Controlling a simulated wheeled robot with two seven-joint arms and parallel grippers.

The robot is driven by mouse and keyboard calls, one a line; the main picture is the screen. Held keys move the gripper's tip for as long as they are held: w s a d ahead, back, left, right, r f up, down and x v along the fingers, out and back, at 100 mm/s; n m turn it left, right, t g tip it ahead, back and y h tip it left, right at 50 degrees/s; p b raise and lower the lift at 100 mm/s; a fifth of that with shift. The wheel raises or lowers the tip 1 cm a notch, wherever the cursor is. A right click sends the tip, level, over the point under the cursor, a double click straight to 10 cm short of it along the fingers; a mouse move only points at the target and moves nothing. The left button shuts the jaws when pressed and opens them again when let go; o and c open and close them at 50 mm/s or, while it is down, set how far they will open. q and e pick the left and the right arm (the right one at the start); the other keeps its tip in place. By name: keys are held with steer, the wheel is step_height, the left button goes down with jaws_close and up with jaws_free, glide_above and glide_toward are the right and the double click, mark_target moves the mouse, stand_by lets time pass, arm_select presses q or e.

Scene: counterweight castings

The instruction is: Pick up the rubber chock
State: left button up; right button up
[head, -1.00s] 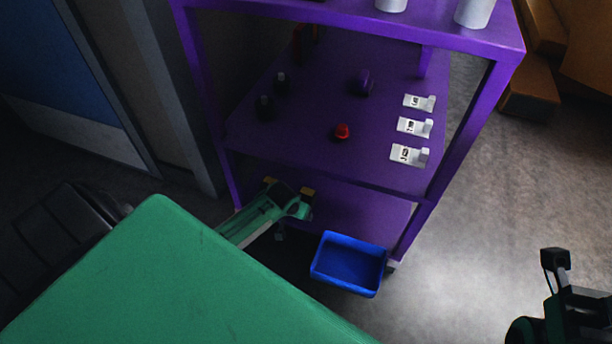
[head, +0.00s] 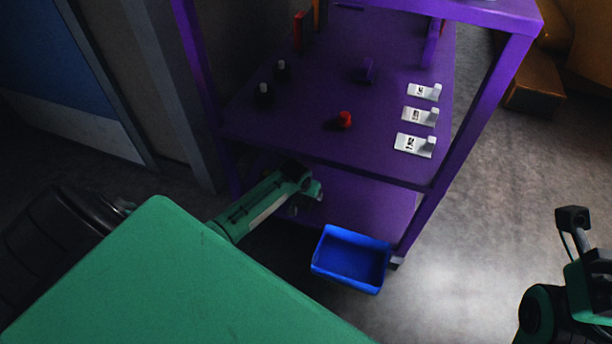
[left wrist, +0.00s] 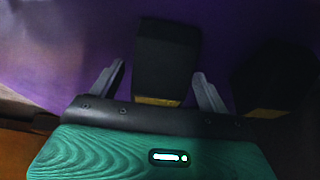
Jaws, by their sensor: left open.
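In the left wrist view a black block with a yellow strip along its near edge, seemingly the rubber chock (left wrist: 166,60), lies on a purple surface. My left gripper (left wrist: 159,68) is open, with one finger on each side of the block's near part. I cannot tell whether the fingers touch it. A second dark block (left wrist: 272,75) with a yellowish strip lies just right of the right finger. In the head view my left arm reaches to the lower purple shelf (head: 370,208), and the blocks are hidden there. My right arm shows at the right edge, its gripper (head: 572,219) unclear.
The shelf above holds a red knob (head: 345,119), black pegs with pale tops (head: 264,90) and white labelled pieces (head: 415,145). A blue bin (head: 350,265) stands below the front edge. A purple post (head: 470,120) bounds the right side.

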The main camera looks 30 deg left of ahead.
arm_select(q)
steer(key=shift+c, duration=0.2)
steer(key=c, duration=1.1)
steer(key=shift+c, duration=0.5)
steer(key=shift+r, duration=0.15)
